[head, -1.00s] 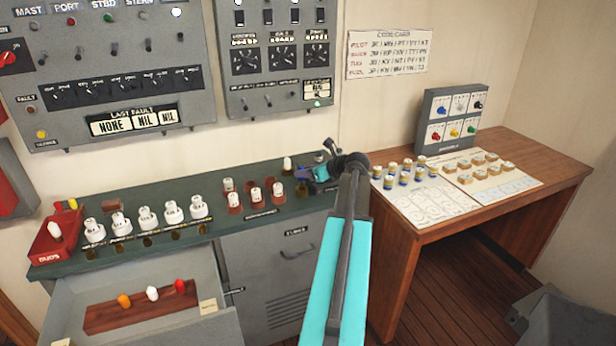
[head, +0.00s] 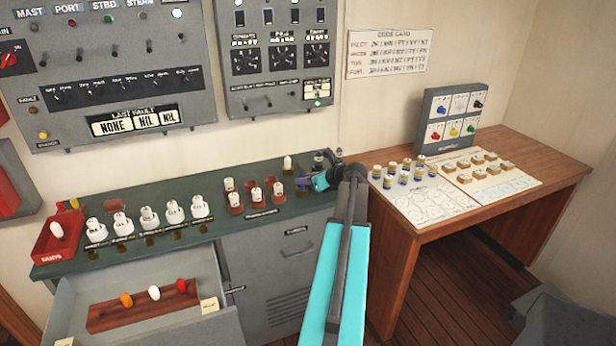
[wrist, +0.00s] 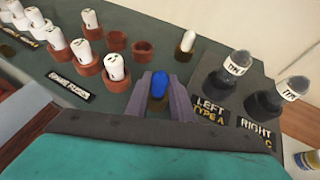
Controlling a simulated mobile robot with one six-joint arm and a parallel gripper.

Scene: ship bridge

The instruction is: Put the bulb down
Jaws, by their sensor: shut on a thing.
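My gripper (wrist: 158,98) is shut on a blue bulb (wrist: 158,82), which stands upright between the two grey fingers with its brass base low between them. It is over the green counter (wrist: 95,130), close to its surface; I cannot tell whether the base touches it. In the head view my gripper (head: 312,182) is at the counter's right end, and the bulb is too small to make out clearly. A white bulb (wrist: 186,44) with a brass base stands just beyond, apart from the fingers. It also shows in the head view (head: 288,163).
Brown cups (wrist: 116,66), some with white fuses, are left of my gripper. A red duds box (head: 58,238) is at the counter's far left. An open drawer (head: 225,318) holds coloured bulbs.

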